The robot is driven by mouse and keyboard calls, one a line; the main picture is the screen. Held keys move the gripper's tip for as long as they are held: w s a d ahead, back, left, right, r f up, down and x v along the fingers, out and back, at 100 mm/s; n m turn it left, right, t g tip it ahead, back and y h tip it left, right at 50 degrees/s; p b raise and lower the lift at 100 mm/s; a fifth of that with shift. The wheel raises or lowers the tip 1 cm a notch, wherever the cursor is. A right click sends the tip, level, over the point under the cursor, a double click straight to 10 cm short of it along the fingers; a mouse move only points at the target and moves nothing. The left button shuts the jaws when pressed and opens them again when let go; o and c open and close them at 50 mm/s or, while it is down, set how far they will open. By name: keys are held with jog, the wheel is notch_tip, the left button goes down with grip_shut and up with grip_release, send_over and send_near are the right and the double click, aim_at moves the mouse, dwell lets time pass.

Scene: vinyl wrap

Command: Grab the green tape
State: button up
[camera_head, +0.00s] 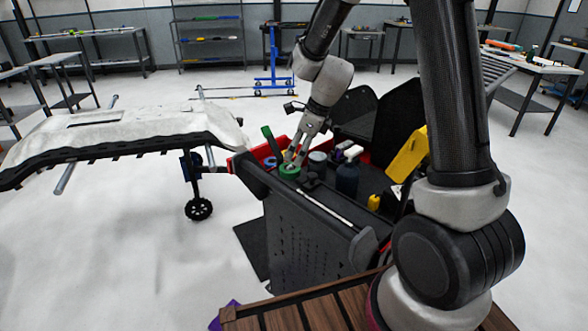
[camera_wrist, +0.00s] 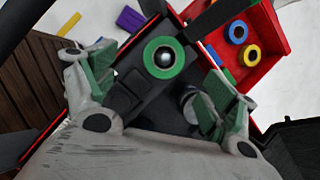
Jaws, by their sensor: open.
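The green tape (camera_head: 289,170) is a round roll on the dark tool cart, near its left end. In the wrist view the green tape (camera_wrist: 164,60) shows as a ring with a dark centre, between and a little beyond my fingers. My gripper (camera_head: 293,158) points down just above the tape in the head view. My gripper (camera_wrist: 152,85) is open and empty in the wrist view, one finger on each side of the tape. I cannot tell whether a finger touches it.
A red tray (camera_wrist: 262,45) beside the tape holds a blue ring (camera_wrist: 238,32) and a yellow ring (camera_wrist: 251,55). A dark bottle (camera_head: 347,178) and a yellow tool (camera_head: 408,155) stand on the cart to the right. A covered bumper (camera_head: 125,130) rests on a stand at left.

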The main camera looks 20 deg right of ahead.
aim_at(290, 165)
jog(key=shift+w+d+m, duration=0.1)
jog(key=shift+w+m, duration=0.1)
jog(key=shift+m, duration=0.9)
jog(key=shift+f, duration=0.1)
jog(key=x, duration=0.7)
jog(key=shift+w+f, duration=0.25)
jog(key=shift+c, duration=0.3)
jog(key=c, duration=1)
